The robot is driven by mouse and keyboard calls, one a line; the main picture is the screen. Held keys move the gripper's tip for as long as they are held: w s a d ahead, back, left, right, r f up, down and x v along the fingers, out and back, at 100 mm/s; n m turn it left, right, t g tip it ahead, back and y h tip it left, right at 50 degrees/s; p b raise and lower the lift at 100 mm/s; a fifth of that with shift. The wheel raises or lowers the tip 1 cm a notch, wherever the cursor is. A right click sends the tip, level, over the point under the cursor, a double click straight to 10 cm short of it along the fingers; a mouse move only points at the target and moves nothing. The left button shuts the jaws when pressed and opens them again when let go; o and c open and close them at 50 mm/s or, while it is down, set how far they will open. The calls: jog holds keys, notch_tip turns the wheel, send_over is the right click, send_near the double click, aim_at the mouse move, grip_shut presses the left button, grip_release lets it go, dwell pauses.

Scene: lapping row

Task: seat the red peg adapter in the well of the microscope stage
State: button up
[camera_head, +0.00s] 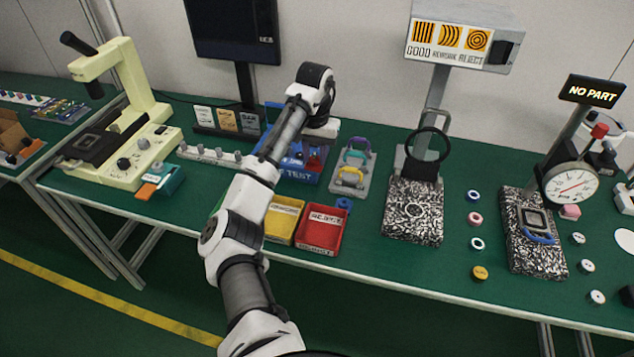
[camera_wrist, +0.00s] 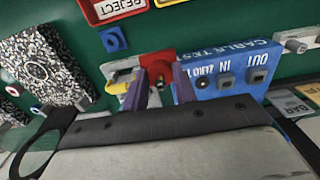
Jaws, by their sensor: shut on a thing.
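My gripper (camera_wrist: 160,88) is shut on the red peg adapter (camera_wrist: 155,62), which shows between its two purple-grey fingers in the wrist view. The fingers hide part of the adapter. In the head view my gripper hangs below the arm's end, over the right end of the blue cable test box (camera_head: 277,170); red shows there, but it is small and partly hidden. The cream microscope (camera_head: 130,85) stands far left on the bench. Its dark stage (camera_head: 88,146) has a recess in the middle. The stage is well away from my gripper.
A grey tray with coloured handles (camera_head: 353,168) stands right of the box. Yellow (camera_head: 283,222) and red (camera_head: 320,232) bins lie in front. A grey rail with knobs (camera_head: 208,154) and a teal block (camera_head: 160,182) lie toward the microscope. Speckled plates (camera_head: 413,212) stand at right.

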notch_tip(320, 180, down, 6)
jog(key=shift+f+p, duration=0.6)
jog(key=shift+f, duration=1.65)
jog(key=shift+f, duration=0.15)
jog(key=o, duration=1)
jog(key=shift+o, duration=0.2)
notch_tip(320, 180, up, 12)
jog(key=shift+r+b, duration=0.2)
jog(key=shift+b, duration=0.35)
